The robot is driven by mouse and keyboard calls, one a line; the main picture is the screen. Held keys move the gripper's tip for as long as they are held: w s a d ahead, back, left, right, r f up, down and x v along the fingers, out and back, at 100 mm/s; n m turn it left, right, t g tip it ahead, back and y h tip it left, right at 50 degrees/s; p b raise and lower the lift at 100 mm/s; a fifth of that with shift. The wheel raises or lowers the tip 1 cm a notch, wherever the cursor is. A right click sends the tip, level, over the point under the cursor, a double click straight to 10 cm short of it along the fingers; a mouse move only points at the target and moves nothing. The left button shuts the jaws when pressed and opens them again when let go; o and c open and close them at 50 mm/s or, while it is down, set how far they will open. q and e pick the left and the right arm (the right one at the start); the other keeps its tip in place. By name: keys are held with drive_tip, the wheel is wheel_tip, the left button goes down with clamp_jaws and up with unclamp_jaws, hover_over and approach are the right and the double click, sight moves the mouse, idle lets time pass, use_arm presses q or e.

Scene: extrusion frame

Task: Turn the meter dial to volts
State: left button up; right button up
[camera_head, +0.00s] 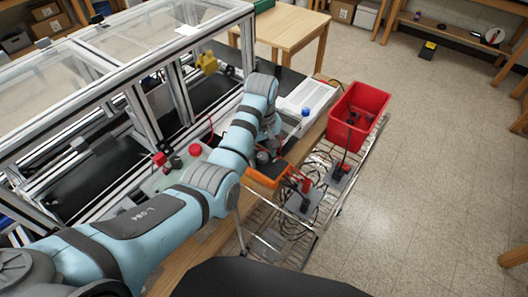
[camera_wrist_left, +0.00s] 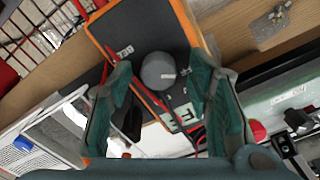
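The meter (camera_head: 265,178) has an orange case and lies on the wooden bench edge, partly hidden by my left arm. In the left wrist view the meter (camera_wrist_left: 122,28) shows a dark face, a display with upside-down characters and a round grey dial (camera_wrist_left: 158,70). A pale mark on the dial points to the right in that view; the small labels around it are hard to read. My left gripper (camera_wrist_left: 162,75) is open, with its green fingers on either side of the dial and gaps between them and it. My right gripper is not in view.
A red bin (camera_head: 372,101) and a wire cart (camera_head: 325,217) with cables stand right of the bench. A white box (camera_head: 312,94) with a blue knob is just behind the meter. The aluminium extrusion frame (camera_head: 183,97) is to the left. Open floor lies at right.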

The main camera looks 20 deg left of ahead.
use_arm(q)
drive_tip(key=c, duration=0.3)
drive_tip(key=shift+w, duration=0.1)
clamp_jaws()
drive_tip(key=shift+m, duration=0.9)
drive_tip(key=m, duration=1)
